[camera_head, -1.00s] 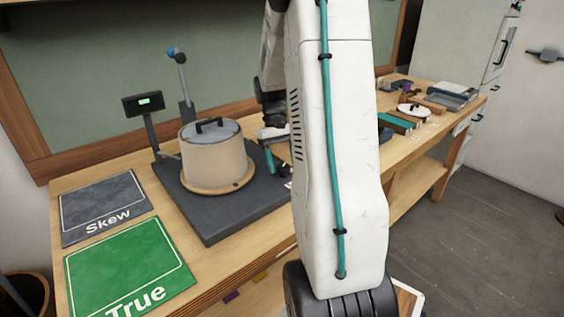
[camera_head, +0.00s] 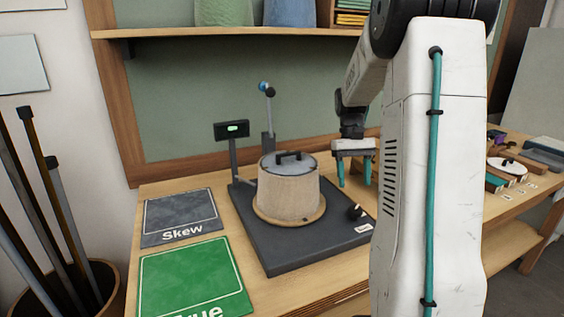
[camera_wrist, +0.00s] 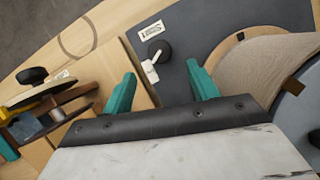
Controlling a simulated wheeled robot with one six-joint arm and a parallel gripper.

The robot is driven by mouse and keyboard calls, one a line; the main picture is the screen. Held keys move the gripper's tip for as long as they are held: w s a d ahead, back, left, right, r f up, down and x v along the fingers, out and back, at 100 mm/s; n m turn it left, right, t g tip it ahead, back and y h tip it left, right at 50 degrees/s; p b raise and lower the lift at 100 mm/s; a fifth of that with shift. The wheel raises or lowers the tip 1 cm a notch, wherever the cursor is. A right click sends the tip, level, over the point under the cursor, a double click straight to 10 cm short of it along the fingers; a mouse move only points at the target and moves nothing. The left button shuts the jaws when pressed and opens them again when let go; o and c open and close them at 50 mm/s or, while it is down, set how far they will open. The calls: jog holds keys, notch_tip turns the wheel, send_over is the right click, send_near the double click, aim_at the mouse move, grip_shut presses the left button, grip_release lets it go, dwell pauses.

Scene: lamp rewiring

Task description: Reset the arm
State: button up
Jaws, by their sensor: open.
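My gripper (camera_head: 356,170) hangs beside the lampshade, above the right part of the dark base plate. Its teal fingers are apart with nothing between them; they also show in the wrist view (camera_wrist: 160,92). My white arm fills the right of the head view and hides part of the bench. The beige drum lampshade (camera_head: 288,192), with a grey top and black handle, stands upright on the dark base plate (camera_head: 290,257).
A dark "Skew" mat (camera_head: 180,215) and a green "True" mat (camera_head: 195,277) lie left of the plate. A post with a small green display (camera_head: 232,130) and a blue-tipped lever (camera_head: 267,110) stand behind. Small parts (camera_head: 508,165) crowd the bench's right end.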

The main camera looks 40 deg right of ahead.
jog(key=s+a+r+n+t, duration=0.1)
jog(key=s+a, duration=0.4)
jog(key=a, duration=0.5)
jog(key=s+a+r+n+t+h, duration=0.1)
jog(key=s+a+r+n+t, duration=0.1)
jog(key=s+a, duration=0.4)
jog(key=s+a+r+n+t+h, duration=0.1)
jog(key=s+a, duration=0.4)
jog(key=a, duration=1.1)
notch_tip(320, 180, up, 2)
jog(key=shift+s+r+n+t, duration=0.1)
jog(key=shift+s+n+t, duration=0.05)
jog(key=shift+n+t, duration=0.6)
jog(key=shift+a, duration=0.1)
